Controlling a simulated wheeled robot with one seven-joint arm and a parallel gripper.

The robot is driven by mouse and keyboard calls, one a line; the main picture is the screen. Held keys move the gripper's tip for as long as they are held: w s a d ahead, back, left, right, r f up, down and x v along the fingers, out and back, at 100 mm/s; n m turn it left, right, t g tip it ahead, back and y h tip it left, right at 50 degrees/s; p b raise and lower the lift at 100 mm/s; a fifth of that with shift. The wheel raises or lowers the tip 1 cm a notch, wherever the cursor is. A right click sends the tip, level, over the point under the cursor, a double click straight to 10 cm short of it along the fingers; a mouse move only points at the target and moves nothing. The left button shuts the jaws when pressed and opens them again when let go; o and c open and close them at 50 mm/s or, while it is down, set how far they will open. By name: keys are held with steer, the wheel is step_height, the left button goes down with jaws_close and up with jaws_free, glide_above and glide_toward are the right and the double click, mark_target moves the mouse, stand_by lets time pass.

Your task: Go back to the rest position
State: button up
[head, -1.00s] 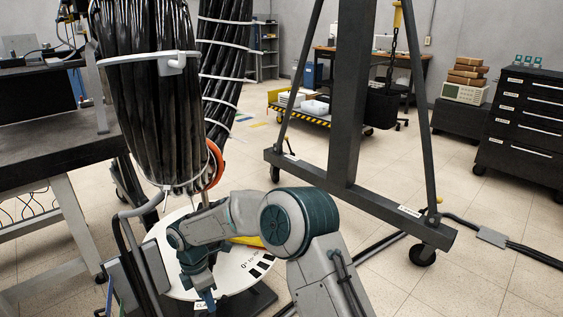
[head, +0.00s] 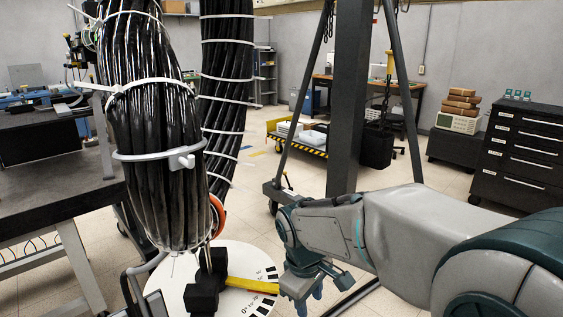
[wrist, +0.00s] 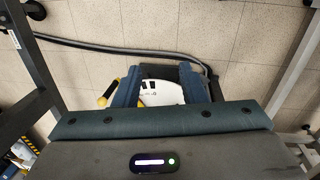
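My gripper (head: 309,298) hangs fingers down in the lower middle of the head view, just right of the white round plate (head: 240,257). In the wrist view its two blue fingers (wrist: 158,88) stand apart with nothing between them. Part of the white plate shows behind the gap. My arm reaches in from the lower right. The bundle of black cables (head: 160,130), bound with white ties, hangs at the left above the plate. A black block (head: 206,285) with a yellow bar (head: 248,285) is at the plate, left of my gripper and apart from it.
A dark lifting frame (head: 350,100) stands behind my arm. A dark workbench (head: 50,190) is at the left. A drawer cabinet (head: 520,150) stands far right, and a yellow-edged cart (head: 300,140) stands behind. A dark cable (wrist: 120,48) crosses the floor in the wrist view.

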steer(key=s+d+r+m+t+y+p, duration=0.1)
steer(key=s+d+r+m+p, duration=0.5)
steer(key=s+d+r+m, duration=0.3)
steer(key=s+m, duration=0.1)
steer(key=s, duration=0.2)
steer(key=shift+d+r+t+p, duration=0.15)
steer(key=shift+t+p, duration=0.15)
